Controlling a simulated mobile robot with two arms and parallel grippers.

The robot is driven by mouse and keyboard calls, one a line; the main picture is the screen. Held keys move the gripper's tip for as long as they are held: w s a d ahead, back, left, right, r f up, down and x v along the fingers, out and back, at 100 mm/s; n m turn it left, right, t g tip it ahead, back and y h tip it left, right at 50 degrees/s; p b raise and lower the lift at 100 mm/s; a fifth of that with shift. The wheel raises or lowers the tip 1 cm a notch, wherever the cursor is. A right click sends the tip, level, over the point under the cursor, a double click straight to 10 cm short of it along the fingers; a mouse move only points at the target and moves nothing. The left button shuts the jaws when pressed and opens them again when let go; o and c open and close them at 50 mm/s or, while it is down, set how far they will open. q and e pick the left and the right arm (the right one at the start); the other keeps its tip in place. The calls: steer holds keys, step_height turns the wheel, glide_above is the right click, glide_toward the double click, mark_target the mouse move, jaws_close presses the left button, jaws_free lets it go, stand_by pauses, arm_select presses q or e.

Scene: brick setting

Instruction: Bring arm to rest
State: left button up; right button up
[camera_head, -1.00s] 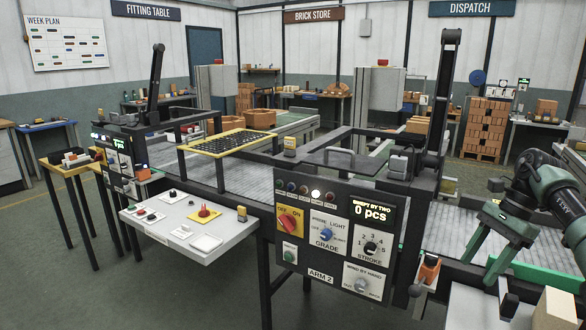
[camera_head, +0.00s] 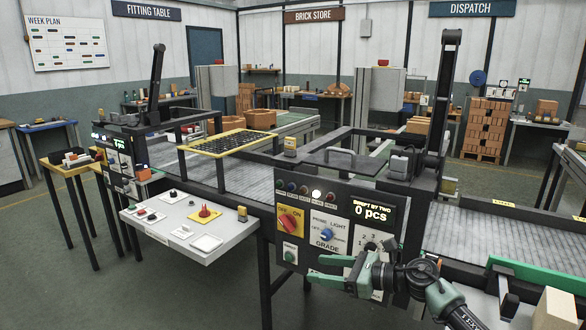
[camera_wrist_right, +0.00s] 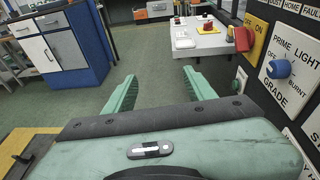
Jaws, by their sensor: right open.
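My right gripper (camera_head: 322,270) is green and stands in front of the lower part of the control panel (camera_head: 297,197) in the head view. Its arm comes in from the lower right and covers part of the stroke dial and the lower knob. In the right wrist view its two green fingers (camera_wrist_right: 158,90) are apart with nothing between them, only the green floor beyond. The panel's grade knob (camera_wrist_right: 278,68) is close on the right of that view. My left gripper does not show in either view.
A white shelf (camera_head: 190,250) with switches juts out left of the panel. The conveyor (camera_head: 240,175) runs behind the panel, with a black lid (camera_head: 340,160) above it. A tan block (camera_head: 556,308) sits at lower right. The floor at front left is clear.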

steer(key=s+d+f+n+t+h, duration=0.1)
steer(key=s+d+f+n+h, duration=0.4)
steer(key=s+n, duration=0.45)
steer(key=s+d+f+n+h, duration=0.45)
steer(key=s+f+n, duration=0.25)
steer(key=s+n, duration=0.25)
steer(key=s+d+f+n+t+h, duration=0.1)
steer(key=s+d+f+n+h, duration=0.35)
steer(key=s+n, duration=0.5)
steer(key=s+a+f+m+g, duration=0.1)
steer(key=s+f+m+g, duration=0.15)
steer(key=s, duration=0.45)
steer(key=s+f+m+g, duration=0.1)
steer(key=s+g, duration=0.2)
steer(key=s, duration=0.5)
step_height(320, 180, down, 26)
steer(key=s+g, duration=0.2)
steer(key=s+d+f, duration=0.3)
steer(key=s+f, duration=1.3)
steer(key=shift+s+f+g, duration=0.15)
steer(key=shift+s+g, duration=0.2)
steer(key=shift+s, duration=0.05)
